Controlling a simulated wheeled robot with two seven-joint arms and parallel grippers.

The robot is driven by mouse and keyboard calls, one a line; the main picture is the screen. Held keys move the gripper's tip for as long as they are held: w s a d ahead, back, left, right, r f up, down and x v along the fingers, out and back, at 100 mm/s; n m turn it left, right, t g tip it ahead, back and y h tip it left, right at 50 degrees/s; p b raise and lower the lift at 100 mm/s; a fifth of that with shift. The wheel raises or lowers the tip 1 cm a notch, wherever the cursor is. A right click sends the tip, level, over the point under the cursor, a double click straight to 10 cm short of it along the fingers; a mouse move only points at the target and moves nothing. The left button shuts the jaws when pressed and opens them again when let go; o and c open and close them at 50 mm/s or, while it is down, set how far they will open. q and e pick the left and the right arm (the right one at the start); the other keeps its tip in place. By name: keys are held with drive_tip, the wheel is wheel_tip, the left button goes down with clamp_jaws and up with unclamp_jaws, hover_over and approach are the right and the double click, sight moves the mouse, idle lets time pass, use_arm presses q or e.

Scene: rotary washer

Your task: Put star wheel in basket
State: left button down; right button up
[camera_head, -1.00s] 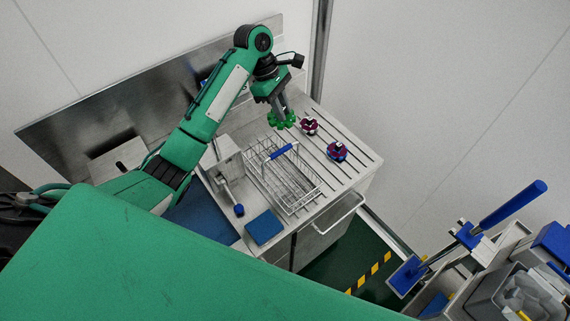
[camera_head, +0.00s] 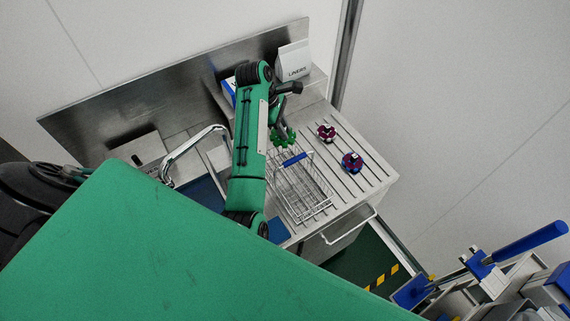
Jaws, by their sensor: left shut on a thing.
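A green star wheel (camera_head: 283,138) is held in my left gripper (camera_head: 281,126), at the back edge of the wire basket. The gripper is shut on it, and my forearm hides part of the fingers. The wire basket (camera_head: 313,201) with a blue handle grip (camera_head: 294,159) stands on the grooved steel counter. Two purple star wheels rest on the counter to the right of the basket, a farther one (camera_head: 326,133) and a nearer one (camera_head: 351,163). I cannot tell whether the held wheel is over the basket's rim or behind it. My right gripper is not in view.
A steel counter (camera_head: 371,189) with a front rail (camera_head: 350,226) carries the basket. A sink with a curved faucet (camera_head: 190,150) lies to the left. A white box (camera_head: 294,62) stands at the back. A cart with blue-handled tools (camera_head: 530,242) is at the lower right.

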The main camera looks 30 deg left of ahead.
use_arm(q)
wheel_tip(320, 180, down, 4)
drive_tip(key=b, duration=0.3)
drive_tip(key=shift+s+d, duration=0.1)
drive_tip(key=shift+s, duration=0.05)
wheel_tip(320, 180, down, 9)
drive_tip(key=p, duration=0.2)
drive_tip(key=shift+r+p, duration=0.2)
drive_tip(key=shift+p, duration=0.1)
wheel_tip(320, 180, down, 4)
drive_tip(key=shift+f+p, duration=0.2)
drive_tip(key=shift+p, duration=0.25)
drive_tip(key=shift+f, duration=0.2)
drive_tip(key=shift+f, duration=0.15)
drive_tip(key=c, duration=1.3)
unclamp_jaws()
drive_tip(key=shift+c, duration=0.2)
